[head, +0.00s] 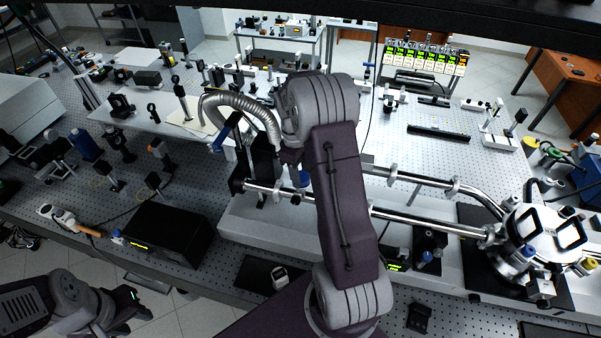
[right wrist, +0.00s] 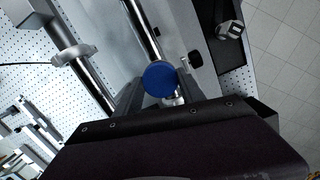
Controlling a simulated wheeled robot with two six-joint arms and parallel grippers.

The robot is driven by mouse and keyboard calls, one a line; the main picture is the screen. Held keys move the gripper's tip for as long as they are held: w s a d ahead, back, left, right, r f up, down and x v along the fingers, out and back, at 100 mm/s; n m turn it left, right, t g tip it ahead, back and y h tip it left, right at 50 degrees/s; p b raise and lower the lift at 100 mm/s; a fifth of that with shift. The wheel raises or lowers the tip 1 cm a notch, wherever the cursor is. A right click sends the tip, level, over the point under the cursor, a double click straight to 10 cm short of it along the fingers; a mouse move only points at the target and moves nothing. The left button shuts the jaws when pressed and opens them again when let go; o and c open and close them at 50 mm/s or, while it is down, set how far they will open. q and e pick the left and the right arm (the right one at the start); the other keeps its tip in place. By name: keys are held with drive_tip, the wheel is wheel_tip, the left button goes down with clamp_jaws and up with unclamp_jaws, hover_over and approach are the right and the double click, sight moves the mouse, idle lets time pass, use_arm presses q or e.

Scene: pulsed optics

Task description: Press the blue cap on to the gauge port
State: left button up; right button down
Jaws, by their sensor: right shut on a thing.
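The blue cap (right wrist: 160,78) shows as a round blue disc between the two dark fingers of my right gripper (right wrist: 160,92) in the right wrist view. My right gripper is shut on it. In the head view a blue piece (head: 304,178) shows beside my right arm, close to the steel pipe; the arm hides most of the right gripper there. A small bright metal part shows just below the cap in the wrist view; I cannot tell whether it is the gauge port or whether the cap touches it. My left gripper (head: 128,306) is at the lower left, away from the bench parts; its jaws are unclear.
Two steel pipes (head: 415,219) run right to a round metal chamber (head: 535,232). A ribbed hose (head: 243,104) arches left of my right arm. A black box (head: 158,237) stands front left. Many optics mounts crowd the bench (head: 408,155).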

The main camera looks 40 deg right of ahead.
drive_tip(key=shift+f, duration=0.2)
drive_tip(key=c, duration=0.6)
unclamp_jaws()
drive_tip(key=shift+s+d, duration=0.1)
drive_tip(key=shift+r, duration=0.3)
drive_tip(key=r, duration=0.4)
drive_tip(key=r+p, duration=0.1)
drive_tip(key=r, duration=0.7)
drive_tip(key=shift+w+a+r+p, duration=0.25)
drive_tip(key=shift+w+p, duration=0.15)
drive_tip(key=shift+w+a+f, duration=0.1)
